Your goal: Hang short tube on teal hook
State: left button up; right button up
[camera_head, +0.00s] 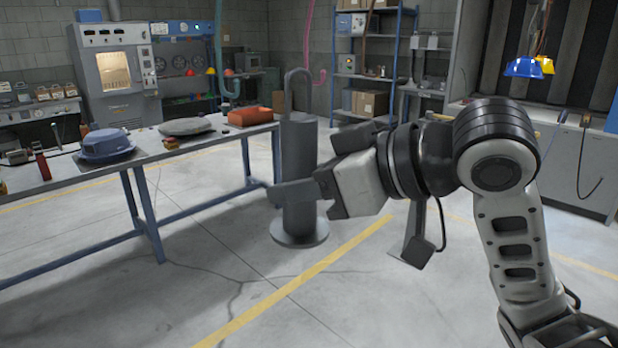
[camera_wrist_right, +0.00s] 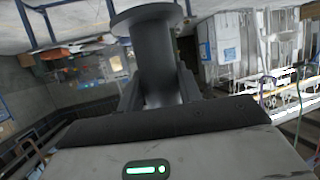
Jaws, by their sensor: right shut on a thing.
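The short tube (camera_head: 299,155) is a dark grey cylinder with a round flange at its bottom and a curved hook on top. It hangs upright in mid-air in the head view, in front of the workbench's right end. My right gripper (camera_head: 305,190) is shut around the tube's body from the right. In the right wrist view the tube (camera_wrist_right: 157,62) stands between the fingers, its flange at the picture's top. The teal hook (camera_head: 231,91) hangs from above, behind the bench and left of the tube, apart from it. My left gripper is not in view.
A pink hook (camera_head: 314,76) hangs just behind the tube's top. Blue (camera_head: 522,68) and yellow hoods hang at the upper right. The workbench (camera_head: 205,145) at left carries a blue casing (camera_head: 106,143), a grey disc (camera_head: 186,126) and an orange box (camera_head: 250,116). The foreground floor is clear.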

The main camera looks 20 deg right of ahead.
jog(key=shift+w+a+r, duration=0.1)
jog(key=shift+w+a, duration=0.1)
jog(key=shift+w, duration=0.2)
jog(key=shift+w+a, duration=0.3)
jog(key=shift+w, duration=0.65)
jog(key=w, duration=0.2)
jog(key=w+a, duration=0.1)
jog(key=shift+w+a+f, duration=0.15)
jog(key=shift+w+f, duration=0.05)
jog(key=shift+w, duration=0.15)
jog(key=shift+w+a, duration=0.15)
jog(key=shift+w, duration=0.2)
jog(key=shift+w, duration=0.1)
jog(key=shift+w+a, duration=0.2)
jog(key=shift+w, duration=0.3)
jog(key=shift+w+a, duration=0.2)
jog(key=shift+w, duration=0.3)
jog(key=shift+w+a, duration=0.25)
jog(key=shift+w, duration=0.45)
jog(key=shift+w+a, duration=0.25)
jog(key=shift+w, duration=0.45)
